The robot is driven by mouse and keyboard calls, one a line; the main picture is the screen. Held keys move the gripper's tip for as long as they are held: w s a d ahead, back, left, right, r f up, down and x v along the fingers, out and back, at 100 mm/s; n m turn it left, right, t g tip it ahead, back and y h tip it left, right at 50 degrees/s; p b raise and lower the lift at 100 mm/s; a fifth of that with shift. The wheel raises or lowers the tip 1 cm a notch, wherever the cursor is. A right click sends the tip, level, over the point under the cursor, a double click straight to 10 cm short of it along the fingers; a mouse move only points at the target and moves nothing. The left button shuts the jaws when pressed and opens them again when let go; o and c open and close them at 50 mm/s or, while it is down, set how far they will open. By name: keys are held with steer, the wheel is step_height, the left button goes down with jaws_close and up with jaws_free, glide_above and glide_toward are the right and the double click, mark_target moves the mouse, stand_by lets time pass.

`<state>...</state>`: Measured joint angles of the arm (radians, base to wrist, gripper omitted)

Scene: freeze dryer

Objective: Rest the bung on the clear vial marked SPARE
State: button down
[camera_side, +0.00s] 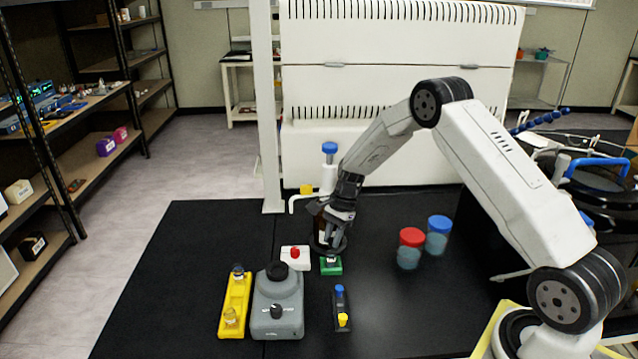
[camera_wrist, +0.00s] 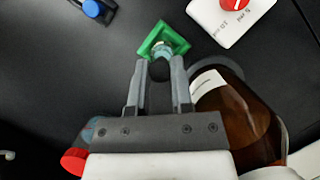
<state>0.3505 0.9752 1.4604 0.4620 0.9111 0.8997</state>
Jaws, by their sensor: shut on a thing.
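My gripper (camera_wrist: 160,88) is shut on a dark round bung (camera_wrist: 160,71), seen between the fingertips in the wrist view. Just beyond the bung, a small clear vial (camera_wrist: 161,49) stands in a green square holder (camera_wrist: 178,38). In the side view my gripper (camera_side: 331,250) is low over the green holder (camera_side: 331,268), and the fingers hide the bung. I cannot tell whether bung and vial touch. A yellow rack (camera_side: 235,296) at left holds a clear vial (camera_side: 230,316) and a dark-topped vial (camera_side: 238,271). No SPARE marking is readable.
A brown bottle (camera_wrist: 235,115) stands close beside my gripper. Red-capped (camera_side: 410,249) and blue-capped jars (camera_side: 437,236) stand right. The mat's far left is clear.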

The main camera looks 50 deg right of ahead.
steer(key=shift+f, duration=0.4)
stand_by(0.7)
jaws_free()
stand_by(0.3)
steer(key=shift+r, duration=0.2)
steer(key=shift+r, duration=2.8)
steer(key=shift+r, duration=0.1)
